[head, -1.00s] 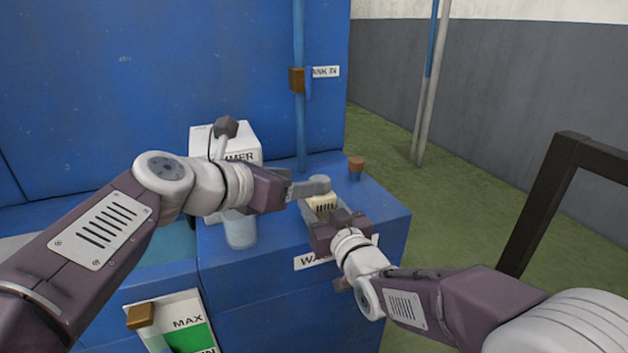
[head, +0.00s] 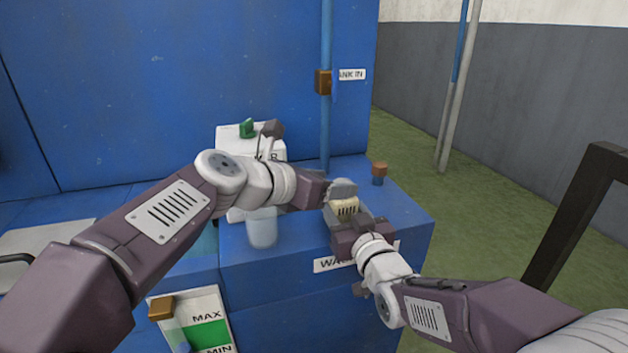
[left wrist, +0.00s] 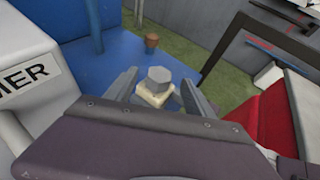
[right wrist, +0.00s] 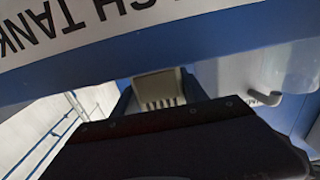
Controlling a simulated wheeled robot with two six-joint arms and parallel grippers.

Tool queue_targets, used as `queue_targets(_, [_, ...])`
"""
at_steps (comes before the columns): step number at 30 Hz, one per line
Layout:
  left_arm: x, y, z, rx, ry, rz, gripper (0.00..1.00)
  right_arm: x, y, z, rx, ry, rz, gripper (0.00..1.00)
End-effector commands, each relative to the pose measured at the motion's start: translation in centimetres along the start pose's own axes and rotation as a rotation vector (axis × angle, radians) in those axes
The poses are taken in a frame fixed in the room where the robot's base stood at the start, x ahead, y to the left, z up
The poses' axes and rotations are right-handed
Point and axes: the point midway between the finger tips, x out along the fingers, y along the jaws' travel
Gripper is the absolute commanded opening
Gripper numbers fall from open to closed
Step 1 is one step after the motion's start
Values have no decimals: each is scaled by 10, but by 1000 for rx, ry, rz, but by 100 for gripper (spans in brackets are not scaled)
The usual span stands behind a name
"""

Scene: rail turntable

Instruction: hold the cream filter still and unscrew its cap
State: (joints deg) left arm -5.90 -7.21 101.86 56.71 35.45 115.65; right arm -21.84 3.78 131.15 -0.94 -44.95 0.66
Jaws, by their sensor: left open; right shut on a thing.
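The cream filter (head: 347,207) stands on the blue cabinet top, upright, with dark slots on its side. Its grey cap (left wrist: 158,75) sits on top of it. My right gripper (head: 347,215) is shut on the filter's body, with a finger on either side in the right wrist view, where the slotted filter (right wrist: 158,90) shows between them. My left gripper (left wrist: 157,88) is open, its fingers on either side of the cap with gaps showing. In the head view, my left gripper partly hides the cap.
The blue cabinet (head: 290,240) carries a white box (head: 236,140) with a green knob, a clear cup (head: 263,229) and a brown-capped stub (head: 379,170). A blue pipe (head: 326,100) rises behind. A dark frame (head: 575,215) stands at the right.

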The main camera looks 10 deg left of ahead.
Motion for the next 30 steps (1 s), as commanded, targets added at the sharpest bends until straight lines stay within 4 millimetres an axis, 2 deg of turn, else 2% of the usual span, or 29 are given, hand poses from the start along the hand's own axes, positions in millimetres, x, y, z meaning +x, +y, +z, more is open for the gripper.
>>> queue_targets(3, [25,-1,-1,1,2,-3,62,0,0,0,0,0,0,0])
queue_targets(7, [43,0,0,1,1,0,62,0,0,0,0,0,0,0])
queue_targets(12, [52,0,0,1,-1,1,62,0,0,0,0,0,0,0])
queue_targets(18, [53,0,0,1,-1,1,62,0,0,0,0,0,0,0])
queue_targets(19, [53,0,0,1,-1,1,59,0,0,0,0,0,0,0])
queue_targets(25, [52,0,0,1,-1,1,3,0,0,0,0,0,0,0])
queue_targets(26, [52,0,0,1,-1,1,0,0,0,0,0,0,0,0])
queue_targets(27, [52,0,0,1,-1,1,28,0,0,0,0,0,0,0])
queue_targets(30, [52,0,0,1,-1,1,0,0,0,0,0,0,0,0])
